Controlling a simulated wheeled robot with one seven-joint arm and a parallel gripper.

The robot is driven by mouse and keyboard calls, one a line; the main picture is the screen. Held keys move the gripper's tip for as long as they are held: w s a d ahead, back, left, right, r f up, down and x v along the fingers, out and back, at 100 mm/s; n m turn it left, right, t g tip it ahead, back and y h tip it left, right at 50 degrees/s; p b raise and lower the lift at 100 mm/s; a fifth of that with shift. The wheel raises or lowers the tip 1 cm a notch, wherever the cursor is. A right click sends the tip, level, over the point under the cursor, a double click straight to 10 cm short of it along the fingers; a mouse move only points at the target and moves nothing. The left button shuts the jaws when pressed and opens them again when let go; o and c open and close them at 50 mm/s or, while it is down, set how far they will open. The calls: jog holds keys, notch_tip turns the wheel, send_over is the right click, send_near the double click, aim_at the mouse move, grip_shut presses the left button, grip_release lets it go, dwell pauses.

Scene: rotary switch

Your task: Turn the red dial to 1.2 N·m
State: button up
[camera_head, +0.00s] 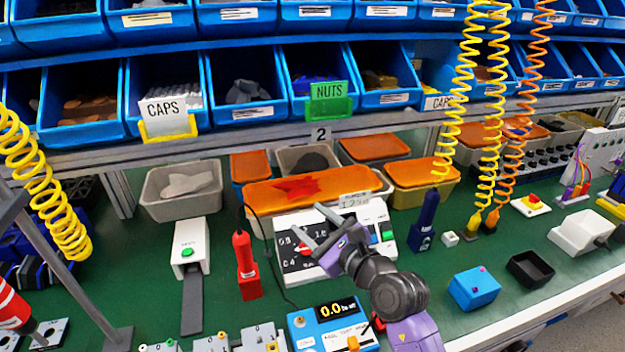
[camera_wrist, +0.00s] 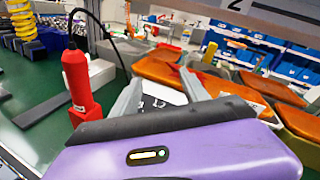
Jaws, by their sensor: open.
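The red dial (camera_head: 303,250) sits on a dark scale plate (camera_head: 290,268) of a white control box at the middle of the bench. Marks 0.8 and 0.4 show on its left side; the rest of the scale is partly covered by my gripper, and the pointer's setting is too small to read. My gripper (camera_head: 306,219) is open and empty, with its fingers spread in front of and above the dial. In the wrist view the two fingertips (camera_wrist: 163,90) reach towards the pale box between them; the dial is not clearly visible there.
A red screwdriver-like tool (camera_head: 246,262) stands left of the box, with a dark cable; it also shows close in the wrist view (camera_wrist: 77,80). A blue unit (camera_head: 335,310) reading 0.0 stands in front. Orange-lidded bins (camera_head: 300,190) stand behind.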

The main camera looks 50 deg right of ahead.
notch_tip(320, 180, up, 10)
jog(key=p, duration=0.1)
jog(key=shift+f+p, duration=0.2)
jog(key=shift+p, duration=0.15)
